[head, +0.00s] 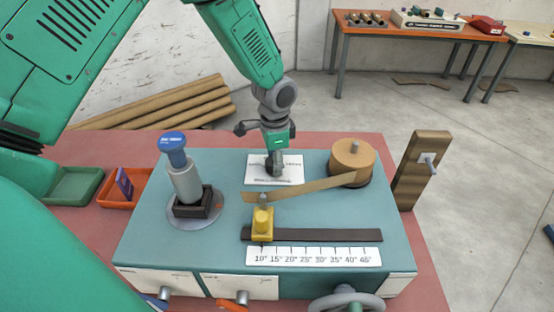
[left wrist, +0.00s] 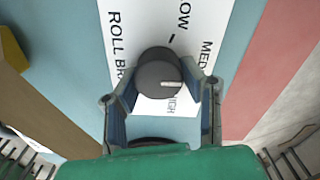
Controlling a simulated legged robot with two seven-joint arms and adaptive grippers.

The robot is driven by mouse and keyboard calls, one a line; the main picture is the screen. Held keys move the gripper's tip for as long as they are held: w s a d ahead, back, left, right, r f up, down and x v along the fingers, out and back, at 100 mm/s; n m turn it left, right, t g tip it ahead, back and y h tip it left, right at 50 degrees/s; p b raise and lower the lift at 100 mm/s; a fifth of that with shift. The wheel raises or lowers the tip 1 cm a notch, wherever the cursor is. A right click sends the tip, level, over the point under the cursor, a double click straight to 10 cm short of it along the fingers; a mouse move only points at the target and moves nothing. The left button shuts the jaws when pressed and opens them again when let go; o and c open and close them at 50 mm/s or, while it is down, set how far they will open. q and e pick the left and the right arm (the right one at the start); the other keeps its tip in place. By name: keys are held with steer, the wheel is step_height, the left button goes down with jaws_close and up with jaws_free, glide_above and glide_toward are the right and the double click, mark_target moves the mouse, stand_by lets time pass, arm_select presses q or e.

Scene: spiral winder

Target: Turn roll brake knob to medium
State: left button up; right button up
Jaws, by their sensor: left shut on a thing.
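The roll brake knob (left wrist: 160,75) is a dark round knob on a white label (left wrist: 128,30) reading "ROLL BR…", "LOW", "MED" and "HIGH", partly covered. Its white pointer line points right in the left wrist view, on the side where "MED" and "HIGH" are printed. My left gripper (left wrist: 161,100) is shut on the knob, one finger on each side. In the head view my left gripper (head: 273,165) reaches down from above onto the white label (head: 290,172) at the back of the teal machine top. The knob is mostly hidden there. My right gripper is not in view.
A cardboard roll (head: 352,160) with a brown strip (head: 305,187) lies right of the gripper. A blue-topped grey post (head: 182,175) stands left. A yellow slider (head: 262,222) sits on a dark rail in front, behind an angle scale (head: 315,257). A wooden board (head: 420,170) stands at the right.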

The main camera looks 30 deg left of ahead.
mark_target(272, 160)
arm_select(q)
steer(key=shift+s+a, duration=0.15)
steer(key=o, duration=1.1)
steer(key=shift+o, duration=0.2)
steer(key=shift+s+a, duration=0.1)
steer(key=shift+r, duration=0.1)
step_height(272, 160, up, 10)
steer(key=shift+r, duration=0.9)
steer(key=shift+a, duration=0.1)
